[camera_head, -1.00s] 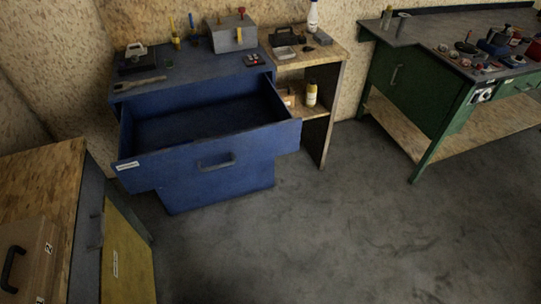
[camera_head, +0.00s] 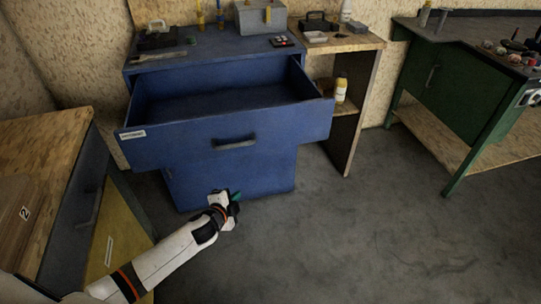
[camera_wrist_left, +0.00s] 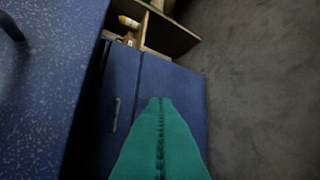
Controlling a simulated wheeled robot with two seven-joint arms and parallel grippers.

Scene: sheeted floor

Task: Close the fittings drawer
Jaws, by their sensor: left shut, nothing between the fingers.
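The fittings drawer (camera_head: 270,128) is the blue top drawer of a blue cabinet, pulled well out, with a white label at its left and a dark bar handle (camera_head: 234,143) on its front. Its inside looks empty. My left gripper (camera_head: 237,197) is below and in front of the drawer, apart from it, near the lower cabinet front. In the left wrist view its green fingers (camera_wrist_left: 160,130) are together with nothing between them. The drawer front (camera_wrist_left: 50,80) shows close at the left there, with part of the handle. My right gripper is not in view.
Tools and a grey box (camera_head: 262,18) stand on the cabinet top. A wooden shelf (camera_head: 362,110) with a yellow bottle (camera_head: 340,91) adjoins at right. A wood-topped cabinet (camera_head: 50,140) stands at left, a green workbench (camera_head: 450,90) at right. The grey floor between is clear.

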